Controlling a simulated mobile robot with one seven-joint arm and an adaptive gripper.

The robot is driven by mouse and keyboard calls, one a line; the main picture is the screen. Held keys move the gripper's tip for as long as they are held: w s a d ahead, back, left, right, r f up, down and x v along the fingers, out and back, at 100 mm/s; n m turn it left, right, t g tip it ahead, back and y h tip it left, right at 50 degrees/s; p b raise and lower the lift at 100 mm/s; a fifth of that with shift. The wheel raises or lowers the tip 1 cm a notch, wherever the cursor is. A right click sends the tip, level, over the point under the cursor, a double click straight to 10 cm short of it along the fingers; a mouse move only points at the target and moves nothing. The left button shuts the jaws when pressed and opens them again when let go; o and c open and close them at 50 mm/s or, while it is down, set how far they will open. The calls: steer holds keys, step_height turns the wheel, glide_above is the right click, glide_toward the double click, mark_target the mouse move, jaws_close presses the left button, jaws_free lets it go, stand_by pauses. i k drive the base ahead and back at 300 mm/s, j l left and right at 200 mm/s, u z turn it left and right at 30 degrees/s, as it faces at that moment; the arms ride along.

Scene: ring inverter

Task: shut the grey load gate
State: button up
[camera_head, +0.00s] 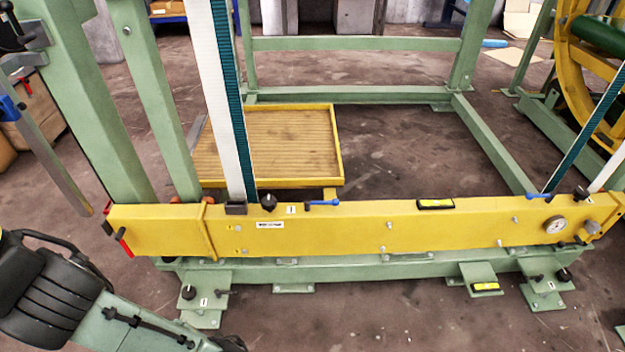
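A long, narrow grey bar (45,140) at the left edge appears to be the load gate. It slants down and to the right from a grey bracket beside the green post, and its lower end stands free near the left end of the yellow beam. A blue piece lies against its upper part. I cannot tell from this view how it latches. A black ribbed part (50,292) and a pale green link at the lower left look like parts of my arm. I cannot make out my gripper or its fingers.
A yellow beam (360,228) with blue-handled levers and a dial crosses the front on a green base. Green posts (95,100) stand at the left. A yellow-rimmed wooden platform (339,150) lies behind the beam. A yellow wheel frame (568,70) stands at the right.

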mark_target(194, 133)
steer(key=i+j, duration=0.15)
steer(key=j, duration=0.3)
steer(key=i+j+z, duration=0.1)
steer(key=j, duration=0.35)
steer(key=i+j, duration=0.1)
steer(key=j, duration=0.35)
steer(key=j+z, duration=0.2)
steer(key=j, duration=0.6)
steer(key=j+z, duration=0.2)
steer(key=j, duration=0.65)
steer(key=k+j+z, duration=0.2)
steer(key=j, duration=0.6)
steer(key=j+z, duration=0.35)
steer(key=j, duration=0.85)
steer(key=j+z, duration=0.2)
steer(key=j, duration=0.6)
steer(key=j+z, duration=0.2)
steer(key=j, duration=0.6)
steer(key=k+j+z, duration=0.2)
steer(key=j, duration=0.6)
steer(key=i+j, duration=0.1)
steer(key=j, duration=0.3)
steer(key=i+j, duration=0.1)
steer(key=j, duration=0.25)
steer(key=i+j+z, duration=0.1)
steer(key=j, duration=0.3)
